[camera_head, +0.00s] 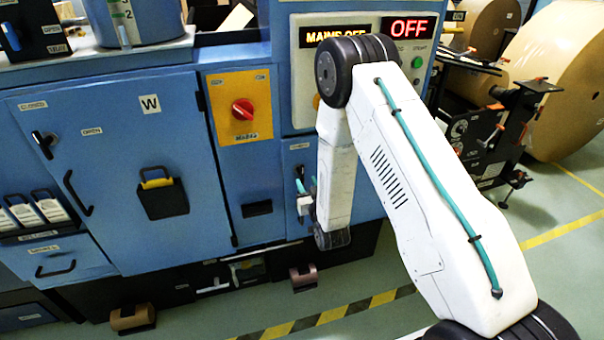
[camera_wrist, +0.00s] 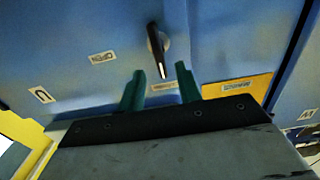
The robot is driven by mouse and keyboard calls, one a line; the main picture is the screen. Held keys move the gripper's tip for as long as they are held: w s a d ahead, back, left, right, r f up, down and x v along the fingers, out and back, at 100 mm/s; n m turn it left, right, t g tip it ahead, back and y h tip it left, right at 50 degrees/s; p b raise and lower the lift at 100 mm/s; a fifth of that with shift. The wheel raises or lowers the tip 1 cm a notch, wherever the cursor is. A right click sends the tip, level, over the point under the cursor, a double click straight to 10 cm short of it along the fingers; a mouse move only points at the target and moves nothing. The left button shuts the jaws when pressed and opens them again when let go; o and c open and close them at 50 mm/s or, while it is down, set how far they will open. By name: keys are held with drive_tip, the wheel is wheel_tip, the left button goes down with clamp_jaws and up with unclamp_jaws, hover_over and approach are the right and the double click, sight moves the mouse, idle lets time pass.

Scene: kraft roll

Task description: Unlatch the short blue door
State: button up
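A blue door front (camera_wrist: 110,25) fills the upper part of the wrist view. On it is a dark latch lever (camera_wrist: 153,37) with a pale tip pointing at my gripper. My gripper (camera_wrist: 160,72) is open, its two green fingers apart, with the lever's tip showing between the fingertips. I cannot tell whether they touch it. In the head view, my gripper (camera_head: 304,188) is in front of the narrow blue front (camera_head: 288,163) below the mains panel. My white arm hides the right part of that front, and the latch cannot be made out there.
A taller blue door marked W (camera_head: 110,125) stands to the left, with its own latch (camera_head: 43,143) and handle (camera_head: 77,193). An orange panel with a red knob (camera_head: 243,110) is above left of my gripper. Large kraft rolls (camera_head: 560,80) stand right. Striped floor (camera_head: 330,315) lies in front.

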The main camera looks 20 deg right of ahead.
sight(303, 174)
drive_tip(key=w, duration=0.6)
drive_tip(key=shift+w, duration=0.15)
drive_tip(key=shift+c, duration=0.3)
clamp_jaws()
